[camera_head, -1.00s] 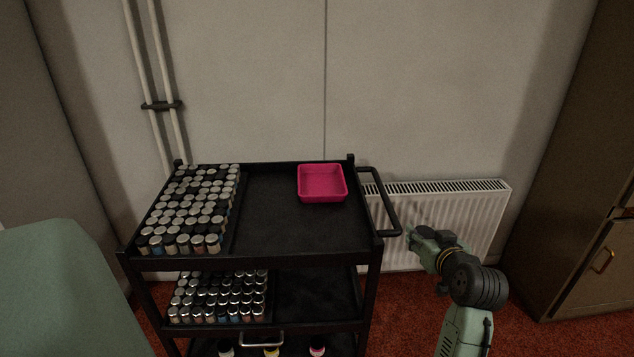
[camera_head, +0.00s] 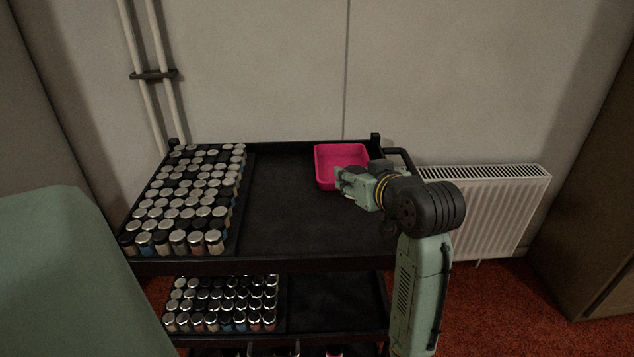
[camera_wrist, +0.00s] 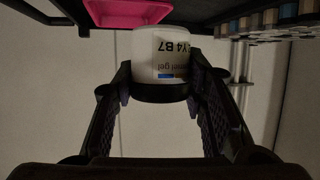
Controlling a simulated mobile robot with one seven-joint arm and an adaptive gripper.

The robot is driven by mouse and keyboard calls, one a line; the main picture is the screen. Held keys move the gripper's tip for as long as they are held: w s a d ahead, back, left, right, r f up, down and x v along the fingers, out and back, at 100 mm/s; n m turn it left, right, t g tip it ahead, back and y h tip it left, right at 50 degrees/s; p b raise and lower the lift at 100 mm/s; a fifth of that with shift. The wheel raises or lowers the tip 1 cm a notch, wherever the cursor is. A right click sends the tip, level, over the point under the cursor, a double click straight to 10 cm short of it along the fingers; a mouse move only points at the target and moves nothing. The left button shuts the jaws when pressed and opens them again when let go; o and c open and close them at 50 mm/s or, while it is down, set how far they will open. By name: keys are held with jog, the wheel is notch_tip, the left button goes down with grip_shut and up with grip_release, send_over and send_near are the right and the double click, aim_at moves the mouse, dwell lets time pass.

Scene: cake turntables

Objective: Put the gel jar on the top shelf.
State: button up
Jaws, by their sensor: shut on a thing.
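The gel jar (camera_wrist: 172,52) is white with a dark lid and a printed label ending in "gel", upside down in the wrist view. My gripper (camera_wrist: 158,92) is shut on it, one finger on each side. In the head view my gripper (camera_head: 348,184) is over the right part of the cart's black top shelf (camera_head: 285,215), in front of the pink tray. I cannot make out the jar in the head view. The jar's clearance above the shelf is hard to judge.
A pink tray (camera_head: 326,172) stands at the shelf's back right. Rows of lidded jars (camera_head: 190,200) fill the left side. The middle of the shelf is bare. More jars (camera_head: 222,303) stand on the shelf below. A radiator (camera_head: 495,205) is at the right.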

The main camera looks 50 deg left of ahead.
notch_tip(320, 180, down, 10)
jog(key=shift+f, duration=0.25)
dwell(0.4)
jog(key=shift+f+b, duration=0.15)
jog(key=shift+b, duration=0.15)
jog(key=o, duration=1.2)
